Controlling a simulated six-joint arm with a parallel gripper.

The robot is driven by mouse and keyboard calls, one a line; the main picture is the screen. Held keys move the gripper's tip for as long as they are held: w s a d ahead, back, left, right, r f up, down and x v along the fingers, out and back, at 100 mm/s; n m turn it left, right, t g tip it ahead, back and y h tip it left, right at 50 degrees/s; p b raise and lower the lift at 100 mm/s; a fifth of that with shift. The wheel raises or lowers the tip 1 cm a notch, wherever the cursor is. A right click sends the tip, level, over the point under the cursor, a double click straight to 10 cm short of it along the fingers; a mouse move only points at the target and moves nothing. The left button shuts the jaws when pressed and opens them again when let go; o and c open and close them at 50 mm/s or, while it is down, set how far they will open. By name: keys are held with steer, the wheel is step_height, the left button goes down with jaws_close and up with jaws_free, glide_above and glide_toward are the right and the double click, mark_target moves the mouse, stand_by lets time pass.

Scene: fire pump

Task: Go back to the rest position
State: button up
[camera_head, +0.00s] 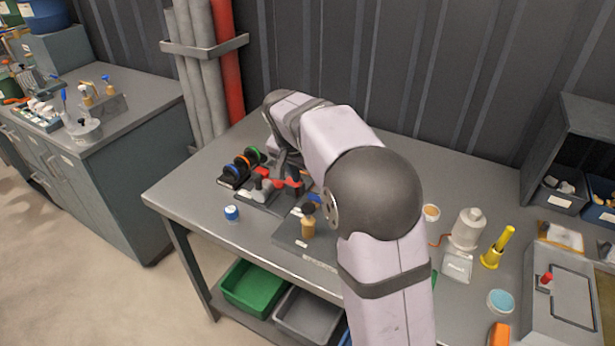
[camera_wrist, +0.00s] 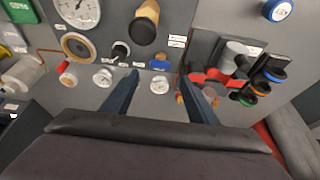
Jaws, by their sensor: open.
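My gripper (camera_wrist: 159,76) shows in the wrist view as two dark blue fingers, spread apart with nothing between them. It faces a grey panel (camera_wrist: 60,108) with dials, small white gauges (camera_wrist: 103,77) and a wooden-topped knob (camera_wrist: 143,22). In the head view my arm reaches across the workbench (camera_head: 185,195) and bends down towards its far side. The arm hides the gripper's fingers there. The wooden knob (camera_head: 308,226) stands left of my arm, on the panel (camera_head: 292,240). How far the fingertips are from the panel, I cannot tell.
A red-handled fitting (camera_head: 264,184) and a rack of coloured-ringed caps (camera_head: 240,166) stand near the gripper end. A blue-capped jar (camera_head: 231,213) stands at the left front. A white bottle (camera_head: 467,228) and yellow holder (camera_head: 497,250) stand right of my arm. Pipes (camera_head: 200,80) rise behind.

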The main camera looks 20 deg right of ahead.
steer(key=s+a+n+g+y+p, duration=0.2)
steer(key=s+n, duration=0.1)
steer(key=s, duration=0.6)
steer(key=s+a+n+g+y+p, duration=0.1)
steer(key=s+a+n+p, duration=0.1)
steer(key=s, duration=0.7)
steer(key=s+f+n+b, duration=0.2)
steer(key=s+f+n, duration=0.2)
steer(key=s+f, duration=0.65)
step_height(320, 180, down, 31)
steer(key=b, duration=3.1)
steer(key=shift+s, duration=0.2)
